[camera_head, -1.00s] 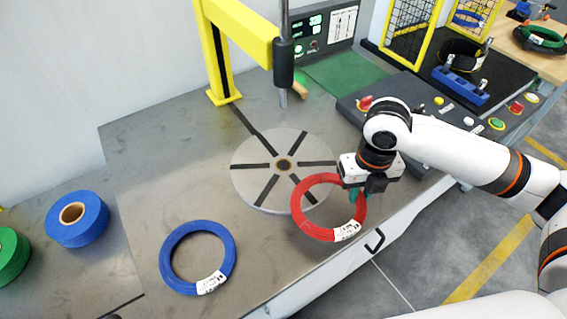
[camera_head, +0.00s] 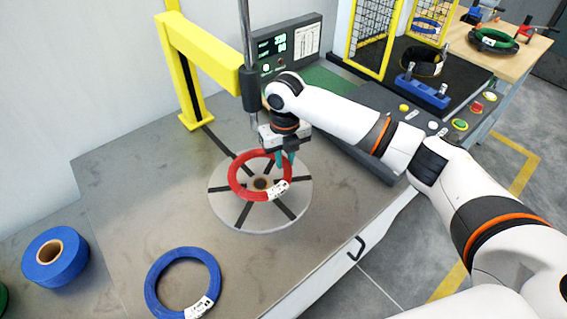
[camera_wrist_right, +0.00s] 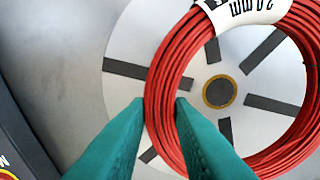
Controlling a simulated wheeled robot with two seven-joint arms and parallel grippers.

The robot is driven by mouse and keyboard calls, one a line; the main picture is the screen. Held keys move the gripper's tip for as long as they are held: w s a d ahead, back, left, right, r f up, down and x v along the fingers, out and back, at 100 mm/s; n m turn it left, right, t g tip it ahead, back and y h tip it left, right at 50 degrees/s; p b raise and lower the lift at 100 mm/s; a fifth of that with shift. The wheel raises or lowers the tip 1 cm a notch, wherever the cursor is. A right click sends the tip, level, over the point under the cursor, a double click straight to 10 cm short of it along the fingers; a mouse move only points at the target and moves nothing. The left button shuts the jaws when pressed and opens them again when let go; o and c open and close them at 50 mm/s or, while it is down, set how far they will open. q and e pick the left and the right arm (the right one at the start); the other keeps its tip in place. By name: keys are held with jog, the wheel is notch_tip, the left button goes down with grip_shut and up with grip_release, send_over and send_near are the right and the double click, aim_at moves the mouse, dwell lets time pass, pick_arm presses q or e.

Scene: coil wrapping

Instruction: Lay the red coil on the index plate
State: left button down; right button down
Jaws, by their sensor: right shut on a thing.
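The red coil (camera_head: 236,183) is in my right gripper (camera_head: 287,160), over the round grey index plate (camera_head: 228,213) with dark radial slots. The right wrist view shows the two green fingers (camera_wrist_right: 160,112) shut on one side of the red coil (camera_wrist_right: 176,65), with a white label on its band. The index plate (camera_wrist_right: 125,45) shows beneath, and its central hub lies inside the coil's ring, off its middle. I cannot tell whether the coil touches the plate. My left gripper is not in view.
A blue coil (camera_head: 150,285) lies on the metal table (camera_head: 130,185) at the front, and a blue tape roll (camera_head: 72,262) stands at the left. A yellow frame (camera_head: 200,50) and a vertical grey post (camera_head: 247,50) rise behind the plate. A control panel (camera_head: 300,45) is at the back.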

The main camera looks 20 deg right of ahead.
jog(key=shift+w+a, duration=0.1)
jog(key=shift+w, duration=0.15)
jog(key=shift+f+p, duration=0.5)
jog(key=shift+f, duration=1.25)
jog(key=c, duration=1.3)
grip_release()
jog(key=shift+s, duration=0.1)
jog(key=shift+o, duration=0.2)
notch_tip(320, 180, up, 8)
jog(key=shift+f+b, duration=0.2)
jog(key=shift+b, duration=0.4)
